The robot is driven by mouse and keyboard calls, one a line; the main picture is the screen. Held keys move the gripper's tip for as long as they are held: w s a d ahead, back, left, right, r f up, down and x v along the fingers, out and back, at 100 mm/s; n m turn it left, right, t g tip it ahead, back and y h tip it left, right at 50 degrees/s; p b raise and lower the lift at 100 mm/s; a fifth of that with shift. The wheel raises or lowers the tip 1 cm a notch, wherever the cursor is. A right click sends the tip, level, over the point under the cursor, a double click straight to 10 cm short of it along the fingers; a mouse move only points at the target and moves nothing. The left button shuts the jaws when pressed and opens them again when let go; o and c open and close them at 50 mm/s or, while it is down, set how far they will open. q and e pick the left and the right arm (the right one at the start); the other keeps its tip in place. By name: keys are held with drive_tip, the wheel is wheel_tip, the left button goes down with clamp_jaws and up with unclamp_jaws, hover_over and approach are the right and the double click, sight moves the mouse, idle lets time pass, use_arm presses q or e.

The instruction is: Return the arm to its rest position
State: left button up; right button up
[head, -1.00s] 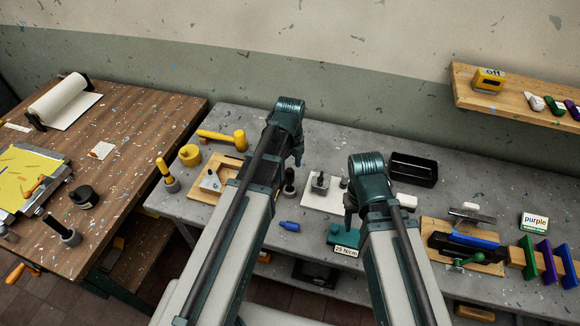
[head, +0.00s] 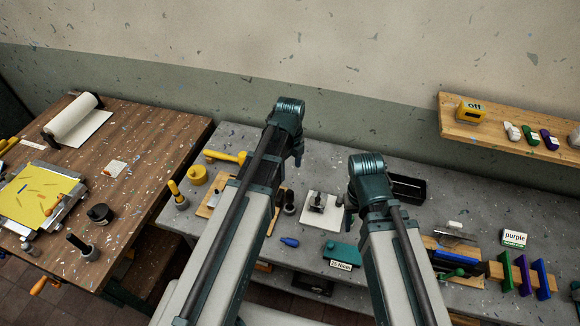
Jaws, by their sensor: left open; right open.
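Both my arms reach up from the bottom edge over the grey bench (head: 230,140). My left gripper (head: 298,156) hangs down from the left wrist, small and partly hidden behind it. My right gripper (head: 350,216) hangs down from the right wrist, also mostly covered. Both jaws are open, and I see nothing held in them. Contact with the bench things cannot be judged from this angle.
A white plate with a grey block (head: 317,203), a blue piece (head: 290,242) and a teal box (head: 341,255) lie between the arms. A yellow mallet (head: 226,156) lies left. A black tray (head: 408,190) and a wooden rack (head: 495,270) are right. A shelf (head: 490,132) hangs on the wall.

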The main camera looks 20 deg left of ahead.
idle(0.5)
wheel_tip(320, 180, down, 14)
drive_tip(key=b, duration=1.4)
drive_tip(key=shift+f, duration=0.1)
use_arm(q)
drive_tip(key=s+d+f+n, duration=0.5)
drive_tip(key=s+f+n, duration=0.2)
drive_tip(key=n, duration=0.2)
drive_tip(key=s+d+f+n+y, duration=0.1)
drive_tip(key=s+d+f+n, duration=0.4)
drive_tip(key=n, duration=0.5)
wheel_tip(320, 180, down, 2)
drive_tip(key=shift+s+d+f+n, duration=0.15)
drive_tip(key=shift+s+n, duration=0.15)
drive_tip(key=shift+s, duration=0.8)
use_arm(e)
drive_tip(key=shift+f, duration=0.1)
